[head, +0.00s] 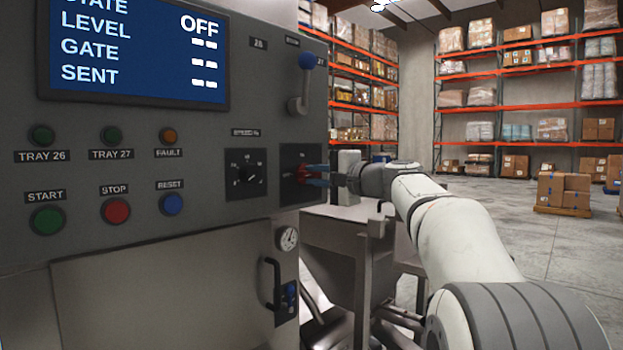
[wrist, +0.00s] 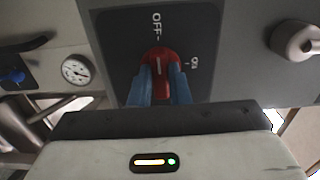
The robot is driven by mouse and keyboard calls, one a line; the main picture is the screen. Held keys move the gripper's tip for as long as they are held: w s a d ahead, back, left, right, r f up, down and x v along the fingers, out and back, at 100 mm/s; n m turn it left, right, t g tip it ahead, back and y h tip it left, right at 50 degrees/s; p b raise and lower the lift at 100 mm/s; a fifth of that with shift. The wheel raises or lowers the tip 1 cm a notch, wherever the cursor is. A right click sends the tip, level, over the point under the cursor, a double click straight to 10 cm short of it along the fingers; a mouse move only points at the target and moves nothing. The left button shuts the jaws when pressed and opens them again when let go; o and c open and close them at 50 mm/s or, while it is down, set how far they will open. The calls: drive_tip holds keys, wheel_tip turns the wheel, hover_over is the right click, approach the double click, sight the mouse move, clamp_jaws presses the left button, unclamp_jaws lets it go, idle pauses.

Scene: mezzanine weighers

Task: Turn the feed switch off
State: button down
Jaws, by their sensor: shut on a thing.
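The feed switch is a red rotary knob (wrist: 160,60) on a dark square plate (wrist: 117,47) with OFF and ON marks in the wrist view. The white line on the knob points toward OFF. In the head view the red knob (head: 302,173) shows at the right end of the grey panel, partly hidden by my fingers. My gripper (wrist: 160,85) is shut on the knob, with one blue finger on each side. My gripper also shows in the head view (head: 316,174). The display (head: 140,50) reads OFF on its top line, whose label is partly cut off.
A black dial (head: 246,174) sits left of the switch, and a blue-knobbed lever (head: 304,80) above it. START (head: 47,220), STOP (head: 116,211) and RESET (head: 172,204) buttons are farther left. A gauge (head: 288,238) and door handle (head: 271,285) lie below.

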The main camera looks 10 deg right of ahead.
drive_tip(key=shift+f, duration=0.35)
drive_tip(key=c, duration=1.4)
unclamp_jaws()
drive_tip(key=shift+r, duration=0.15)
drive_tip(key=shift+o, duration=0.2)
drive_tip(key=shift+r, duration=0.1)
drive_tip(key=v, duration=0.8)
